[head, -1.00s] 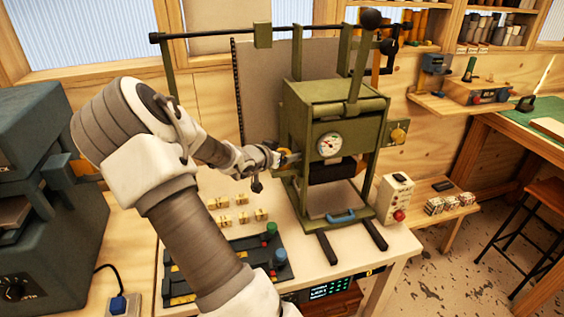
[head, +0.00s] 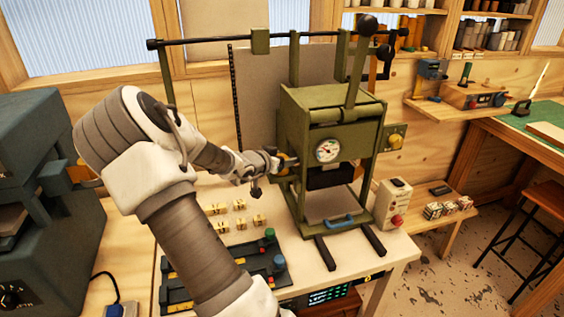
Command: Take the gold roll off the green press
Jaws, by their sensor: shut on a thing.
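The green press (head: 335,128) stands upright on the worktable, with a round gauge on its front and a dark block under its head. My gripper (head: 283,163) is at the press's left side, reaching in from the left at about gauge height. It is shut on a small gold-orange thing (head: 284,156), which I take for the gold roll. Only a sliver of it shows; the fingers and the press frame hide the rest. I cannot tell whether it still touches the press.
Several small gold blocks (head: 240,222) lie on the table below my gripper. A dark tray with red and green knobs (head: 277,262) is in front. A switch box (head: 392,203) stands right of the press. A dark machine (head: 45,200) fills the left.

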